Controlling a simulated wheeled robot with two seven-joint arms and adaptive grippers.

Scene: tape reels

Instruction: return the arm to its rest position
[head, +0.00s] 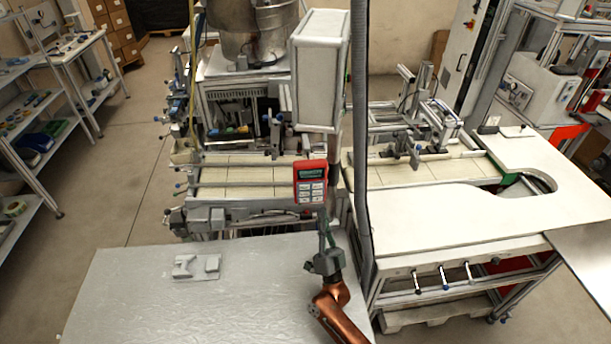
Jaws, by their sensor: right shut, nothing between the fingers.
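My right arm (338,312), copper-coloured, comes in from the bottom edge right of centre. Its right gripper (324,228) points away over the right part of the grey table, near the far edge. The gripper is shut and nothing shows in it. In the picture its tips lie just below the red keypad. My left arm and left gripper are not in view.
The grey table (170,310) is mostly bare, with a small light block-like fixture (197,266) on its left. A red keypad (311,181) and machine stand behind. A white worktop (440,228) is at right, shelves (25,195) at left.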

